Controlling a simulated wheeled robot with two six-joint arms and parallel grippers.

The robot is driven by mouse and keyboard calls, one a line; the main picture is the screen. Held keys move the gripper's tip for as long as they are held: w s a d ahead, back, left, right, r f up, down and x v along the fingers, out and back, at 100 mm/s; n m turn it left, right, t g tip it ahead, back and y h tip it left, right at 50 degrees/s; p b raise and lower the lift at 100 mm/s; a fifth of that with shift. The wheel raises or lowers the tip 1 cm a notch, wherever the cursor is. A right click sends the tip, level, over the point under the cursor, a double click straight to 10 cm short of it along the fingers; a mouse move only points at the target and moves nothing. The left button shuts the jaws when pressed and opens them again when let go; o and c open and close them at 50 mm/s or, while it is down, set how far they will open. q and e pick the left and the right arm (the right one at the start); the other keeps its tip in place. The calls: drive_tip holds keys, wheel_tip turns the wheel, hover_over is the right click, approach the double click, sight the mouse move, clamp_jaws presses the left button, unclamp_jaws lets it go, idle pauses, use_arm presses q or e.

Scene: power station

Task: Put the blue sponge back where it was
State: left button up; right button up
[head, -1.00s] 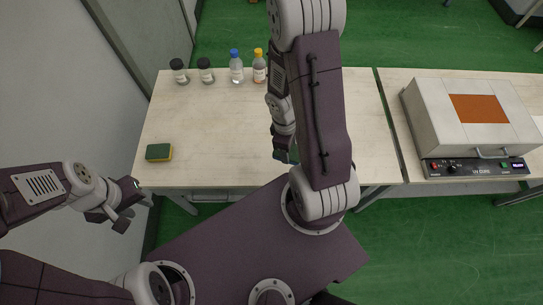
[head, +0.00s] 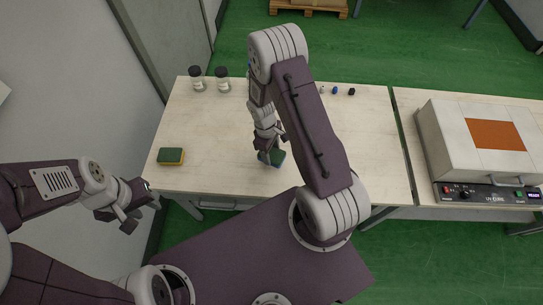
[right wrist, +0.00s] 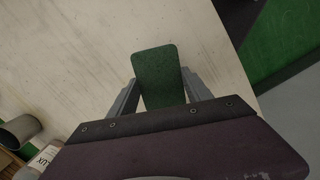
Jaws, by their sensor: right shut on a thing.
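The blue sponge (head: 264,158) has a green top and a blue side. My right gripper (head: 268,150) is shut on it, over the front middle of the left table. In the right wrist view the sponge's green face (right wrist: 158,75) sits between the two fingers of the right gripper (right wrist: 160,95). I cannot tell whether the sponge touches the tabletop. A second sponge (head: 170,157), green on top and yellow below, lies at the table's left front. My left gripper (head: 118,219) is empty and looks open, left of the table's front edge.
Two dark-capped jars (head: 195,80) stand at the table's back left. Small blue and black items (head: 336,90) stand at the back right. A UV cure box (head: 470,140) is on the right table (head: 410,110). The tabletop between the two sponges is clear.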

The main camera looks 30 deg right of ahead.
sight(271, 153)
drive_tip(key=shift+f, duration=2.15)
drive_tip(key=o, duration=1.5)
drive_tip(key=shift+c, duration=0.2)
drive_tip(key=shift+r, duration=0.35)
drive_tip(key=r, duration=0.7)
drive_tip(key=w+a+r, duration=0.1)
drive_tip(key=r, duration=0.3)
drive_tip(key=shift+r, duration=0.35)
drive_tip(key=s+a+r+m+t+y, duration=0.1)
drive_tip(key=s+a+r+m+t, duration=0.1)
drive_tip(key=s+r+m, duration=0.5)
wheel_tip(271, 153, up, 3)
drive_tip(key=shift+s+a+m, duration=0.3)
drive_tip(key=shift+s+a, duration=0.6)
drive_tip(key=shift+s, duration=0.35)
